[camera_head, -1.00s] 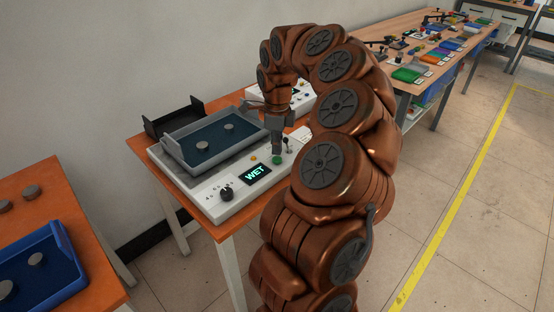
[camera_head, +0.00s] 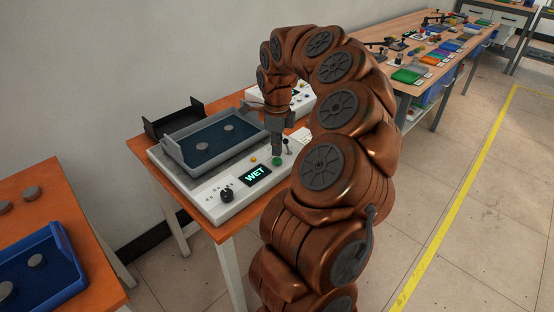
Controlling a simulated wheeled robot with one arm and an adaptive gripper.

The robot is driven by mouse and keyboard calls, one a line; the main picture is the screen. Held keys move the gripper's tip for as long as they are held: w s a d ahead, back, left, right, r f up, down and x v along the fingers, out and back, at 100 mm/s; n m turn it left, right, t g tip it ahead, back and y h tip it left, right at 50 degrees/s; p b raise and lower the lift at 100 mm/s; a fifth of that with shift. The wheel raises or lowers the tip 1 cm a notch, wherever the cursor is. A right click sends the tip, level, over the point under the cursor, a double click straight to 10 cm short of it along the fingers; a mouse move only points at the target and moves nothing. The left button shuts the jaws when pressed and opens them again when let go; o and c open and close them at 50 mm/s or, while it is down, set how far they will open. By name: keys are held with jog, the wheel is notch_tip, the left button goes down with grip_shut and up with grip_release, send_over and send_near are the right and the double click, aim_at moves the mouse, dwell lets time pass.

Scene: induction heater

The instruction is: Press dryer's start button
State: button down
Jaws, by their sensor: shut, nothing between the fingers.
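The dryer (camera_head: 215,201) is a white machine on the orange table, with a grey tray (camera_head: 171,149) on top holding small grey discs. Its front panel has a black knob (camera_head: 226,195), a display (camera_head: 255,174) reading "WET", a small yellow button (camera_head: 253,160) and a green button (camera_head: 277,160). My gripper (camera_head: 277,153) is shut and points down, its tips right at the green button. I cannot tell whether the tips touch it. A small lever (camera_head: 287,145) stands just right of the gripper.
A second white device (camera_head: 301,101) stands behind my arm. A black holder (camera_head: 172,118) sits at the back of the table. A blue tray (camera_head: 75,283) with discs lies on another orange table at lower left. A long workbench (camera_head: 405,30) stands at upper right.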

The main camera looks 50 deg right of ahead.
aim_at(277, 159)
jog(key=shift+f+b, duration=1.25)
jog(key=shift+b, duration=0.05)
dwell(0.4)
jog(key=shift+r, duration=3.55)
